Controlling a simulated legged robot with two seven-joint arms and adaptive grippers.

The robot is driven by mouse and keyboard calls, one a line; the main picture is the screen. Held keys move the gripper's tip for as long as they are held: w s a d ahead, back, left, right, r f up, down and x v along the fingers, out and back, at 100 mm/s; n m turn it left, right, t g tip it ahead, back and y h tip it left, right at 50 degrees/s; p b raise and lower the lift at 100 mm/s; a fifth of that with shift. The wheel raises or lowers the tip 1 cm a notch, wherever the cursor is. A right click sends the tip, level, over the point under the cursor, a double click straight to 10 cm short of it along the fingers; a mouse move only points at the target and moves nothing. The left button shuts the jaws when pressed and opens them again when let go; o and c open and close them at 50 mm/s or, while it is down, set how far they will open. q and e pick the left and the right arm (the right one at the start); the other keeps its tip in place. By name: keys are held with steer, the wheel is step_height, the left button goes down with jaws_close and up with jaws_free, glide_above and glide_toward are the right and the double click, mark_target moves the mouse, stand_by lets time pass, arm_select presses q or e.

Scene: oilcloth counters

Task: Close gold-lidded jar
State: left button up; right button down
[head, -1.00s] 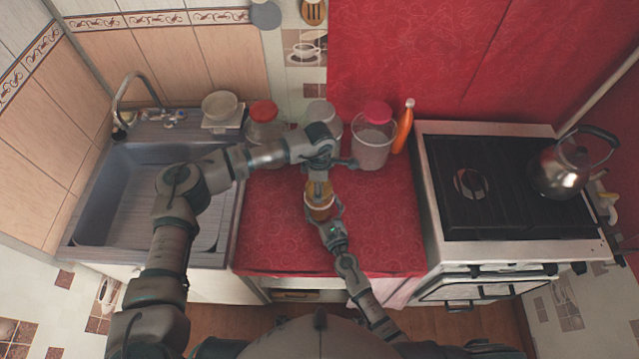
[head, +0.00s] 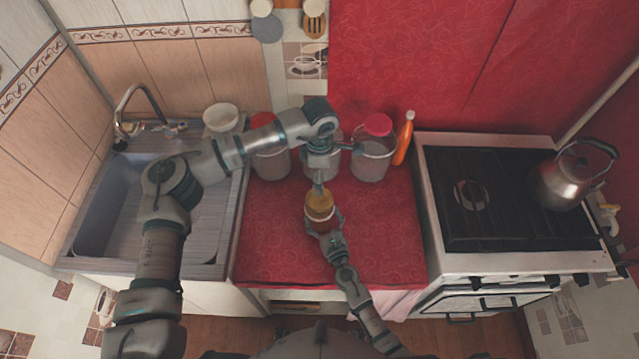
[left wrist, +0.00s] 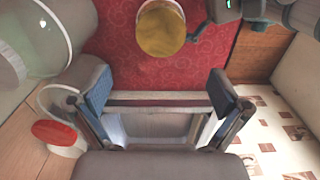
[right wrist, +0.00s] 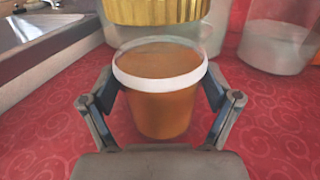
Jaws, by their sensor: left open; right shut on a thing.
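The gold-lidded jar (head: 319,220) stands upright on the red counter, with amber contents and a white band. My right gripper (right wrist: 160,98) is shut around its body from the front; the jar's middle shows in the right wrist view (right wrist: 158,108). My left gripper (left wrist: 158,95) is open and empty, close behind the lid.
Behind stand a red-lidded jar (head: 270,163), a clear jar (head: 322,166) partly hidden by my left arm, a pink-lidded jar (head: 371,163) and an orange bottle (head: 404,138). The sink (head: 110,215) is left. The stove (head: 490,190) with a kettle (head: 563,183) is right.

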arm_select(q)
steer(key=shift+r, duration=0.55)
arm_select(e)
jaws_free()
steer(key=v, duration=1.2)
steer(key=shift+f, duration=0.1)
